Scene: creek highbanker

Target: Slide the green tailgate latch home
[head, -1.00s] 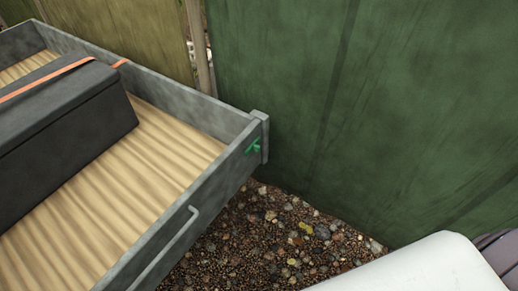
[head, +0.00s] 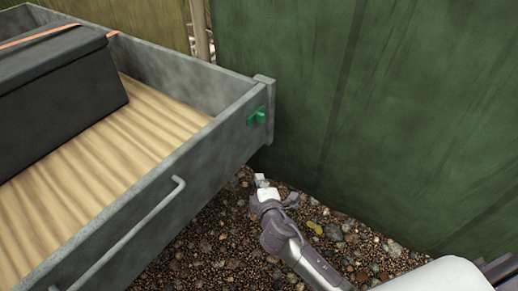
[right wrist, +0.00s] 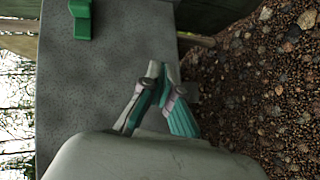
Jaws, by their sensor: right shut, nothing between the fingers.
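The green tailgate latch (head: 257,116) sits on the outer face of the grey tailgate (head: 205,150), close to the corner post at its far end. In the right wrist view the green latch (right wrist: 80,18) shows at the top left, cut by the upper edge. My right gripper (head: 262,184) is below the latch in the head view, over the gravel, and apart from it. In the right wrist view my right gripper (right wrist: 158,70) is shut and empty, with its fingertips together in front of the grey panel. My left gripper is not in view.
A grey handle bar (head: 125,232) sticks out from the tailgate. A black box (head: 60,88) with an orange strap lies on the wooden bed (head: 95,155). A green wall (head: 390,110) stands behind the corner. Gravel (head: 350,245) covers the ground.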

